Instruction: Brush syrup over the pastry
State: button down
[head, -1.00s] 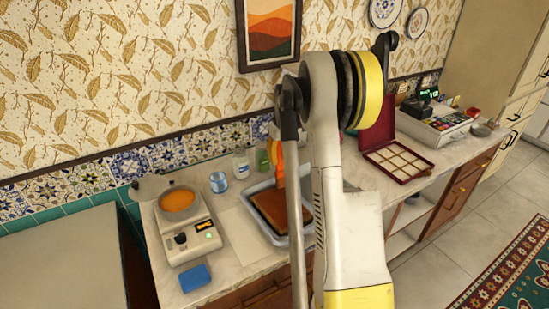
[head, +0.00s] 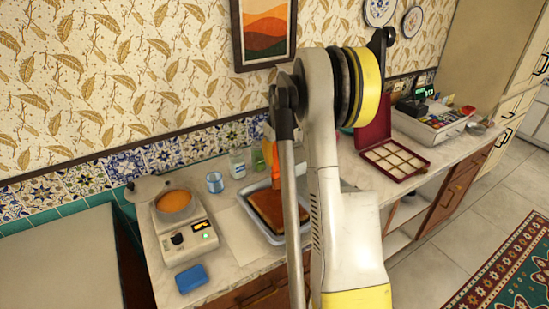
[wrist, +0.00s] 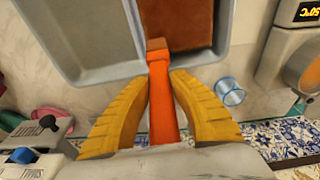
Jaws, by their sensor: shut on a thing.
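The brush (wrist: 162,100) has an orange handle and stands between the yellow fingers of my gripper (wrist: 160,82), which are shut on it. In the head view the orange brush (head: 271,158) is partly hidden by my arm. Its lower end is over the brown, flat pastry (head: 262,207), which lies in a grey tray (head: 247,222). In the wrist view the brush's end overlaps the edge of the pastry (wrist: 188,22); I cannot tell whether it touches. The orange syrup (head: 173,200) sits in a round pan on a white heater (head: 190,238) at the left.
A blue sponge (head: 191,278) lies in front of the heater. A blue glass (head: 215,182) and small jars (head: 237,162) stand behind the tray. An open maroon box (head: 395,158) and a cash register (head: 430,118) are farther right on the counter.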

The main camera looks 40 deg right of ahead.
aim_at(274, 150)
jog(key=shift+s+a, duration=0.1)
jog(key=shift+s, duration=0.1)
jog(key=shift+r, duration=0.1)
notch_tip(274, 150, up, 7)
jog(key=p, duration=0.4)
